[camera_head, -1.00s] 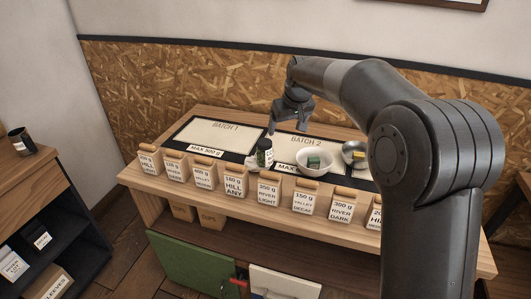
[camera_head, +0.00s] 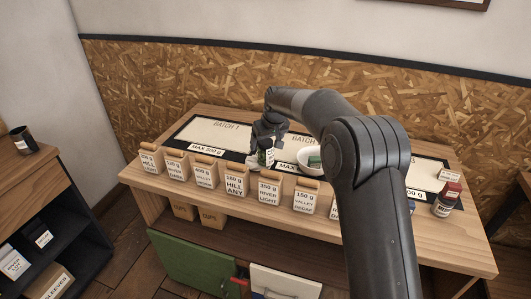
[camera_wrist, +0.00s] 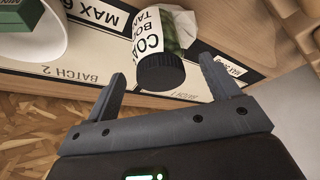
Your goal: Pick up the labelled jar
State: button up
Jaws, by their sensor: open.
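The labelled jar (camera_head: 266,158) stands on the bench top near the label strip between the two batch mats. It is dark green with a white label. In the wrist view its black lid (camera_wrist: 160,72) and part of the label's lettering show, too cut off to read whole. My gripper (camera_head: 266,138) is at the top of the jar in the head view, hiding part of it. In the wrist view my gripper's open fingers (camera_wrist: 163,78) point toward the jar, with the lid between their tips. I cannot tell whether either finger touches it.
A white bowl (camera_head: 308,160) with a green block stands just right of the jar. A row of labelled bags (camera_head: 236,180) lines the bench's front edge. A red-capped dark jar (camera_head: 445,200) stands at the right end. The Batch 1 mat (camera_head: 215,135) looks clear.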

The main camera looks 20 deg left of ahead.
jog(key=x, duration=0.3)
jog(key=shift+a+f, duration=0.15)
jog(key=shift+f, duration=0.2)
jog(key=shift+c, duration=0.4)
jog(key=c, duration=1.2)
jog(key=shift+r, duration=0.15)
